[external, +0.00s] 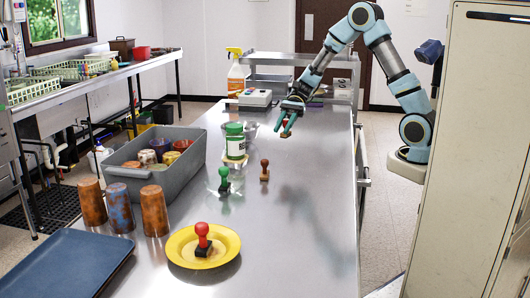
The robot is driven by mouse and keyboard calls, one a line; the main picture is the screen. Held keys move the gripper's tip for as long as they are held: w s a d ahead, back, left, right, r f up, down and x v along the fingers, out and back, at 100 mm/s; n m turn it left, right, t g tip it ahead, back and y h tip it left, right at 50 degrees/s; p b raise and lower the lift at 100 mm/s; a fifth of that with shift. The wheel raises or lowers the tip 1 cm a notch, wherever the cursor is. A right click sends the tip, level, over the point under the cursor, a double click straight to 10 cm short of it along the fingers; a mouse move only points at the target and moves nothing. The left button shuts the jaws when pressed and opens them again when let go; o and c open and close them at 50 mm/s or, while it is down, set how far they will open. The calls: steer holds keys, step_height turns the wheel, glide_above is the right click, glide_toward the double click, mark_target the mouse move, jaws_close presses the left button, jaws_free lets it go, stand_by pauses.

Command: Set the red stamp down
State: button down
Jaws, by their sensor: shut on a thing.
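A red stamp (202,236) with a dark base stands upright on the yellow plate (230,256) at the near end of the steel counter. My gripper (287,130) is well away from it, above the counter's far right part. Its teal fingers are shut on a small brownish object (285,136), mostly hidden between them and too small to identify surely. The object appears to be held above the counter.
A green stamp (223,180) and a brown stamp (264,171) stand mid-counter near a green-lidded jar (235,145). A grey bin (150,185) of cups, several upturned tumblers (156,212) and a blue tray (65,265) line the left. The counter's right side is clear.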

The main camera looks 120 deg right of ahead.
steer(key=f, duration=0.1)
steer(key=d+f, duration=0.1)
steer(key=f, duration=0.3)
steer(key=shift+s+d+f+p, duration=0.1)
steer(key=shift+d+p, duration=0.15)
steer(key=shift+p, duration=0.1)
steer(key=shift+f+p, duration=0.3)
steer(key=shift+f, duration=2)
steer(key=shift+f, duration=0.15)
steer(key=c, duration=0.7)
jaws_free()
steer(key=shift+o, duration=0.2)
steer(key=shift+r, duration=0.2)
steer(key=b+v, duration=0.2)
steer(key=v, duration=1)
steer(key=shift+s+a+f+b, duration=0.1)
steer(key=shift+a+b, duration=0.05)
steer(key=shift+b, duration=0.15)
